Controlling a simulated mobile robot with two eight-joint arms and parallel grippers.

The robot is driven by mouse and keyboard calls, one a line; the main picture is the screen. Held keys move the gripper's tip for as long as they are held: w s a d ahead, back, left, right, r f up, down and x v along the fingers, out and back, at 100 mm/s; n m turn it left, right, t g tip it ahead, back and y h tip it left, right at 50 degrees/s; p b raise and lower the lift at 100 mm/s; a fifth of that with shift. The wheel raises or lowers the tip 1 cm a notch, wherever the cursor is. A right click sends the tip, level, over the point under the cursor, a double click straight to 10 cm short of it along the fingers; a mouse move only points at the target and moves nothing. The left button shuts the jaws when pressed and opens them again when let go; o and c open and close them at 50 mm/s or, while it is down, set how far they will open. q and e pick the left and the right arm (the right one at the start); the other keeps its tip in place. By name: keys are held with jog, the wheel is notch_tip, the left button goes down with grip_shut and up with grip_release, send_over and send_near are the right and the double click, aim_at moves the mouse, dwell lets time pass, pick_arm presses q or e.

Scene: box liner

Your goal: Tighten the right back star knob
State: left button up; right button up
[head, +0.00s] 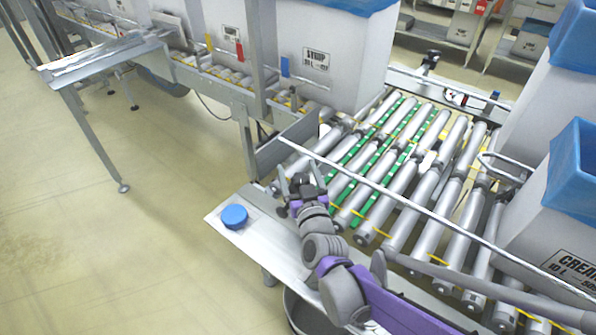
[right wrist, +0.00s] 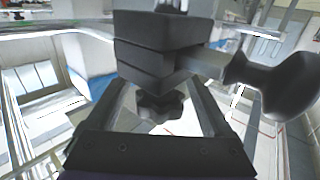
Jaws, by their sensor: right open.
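My right gripper (head: 301,184) is at the left end of the near guide rail, beside the roller conveyor. In the right wrist view the open right gripper (right wrist: 160,94) has one finger on each side of a dark star knob (right wrist: 160,106). The knob sits under a black clamp block (right wrist: 163,52). I see gaps between the knob and both fingers. A second, larger dark knob (right wrist: 276,86) sticks out at the right of the block. In the head view the gripper hides most of this clamp. Another dark clamp (head: 431,60) stands at the far rail. My left gripper is not in view.
The near guide rail (head: 400,207) runs diagonally over the rollers (head: 402,190). A blue round button (head: 234,216) sits on the metal plate left of my arm. White boxes with blue liners (head: 575,200) stand at the right.

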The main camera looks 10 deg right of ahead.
grip_shut()
jog(key=shift+d+m+h+p, duration=0.1)
jog(key=shift+m+h+p, duration=0.5)
jog(key=shift+h, duration=0.5)
jog(key=shift+d+m+h, duration=0.1)
jog(key=shift+m+h, duration=0.4)
jog(key=shift+h, duration=0.1)
jog(key=m+h, duration=0.1)
jog(key=h, duration=0.1)
jog(key=m+g+h, duration=0.1)
jog(key=shift+s+d+m+g+h, duration=0.1)
jog(key=shift+d+m+g+h, duration=0.2)
jog(key=shift+h, duration=0.1)
jog(key=shift+s+d+m+g+h+p, duration=0.15)
jog(key=shift+d+m+g+h+p, duration=0.1)
jog(key=shift+m+g+h, duration=0.55)
jog(key=shift+s+d+m+g+h+p, duration=0.1)
jog(key=shift+m+g+h+p, duration=0.3)
jog(key=shift+h, duration=0.7)
jog(key=shift+m, duration=0.3)
grip_release()
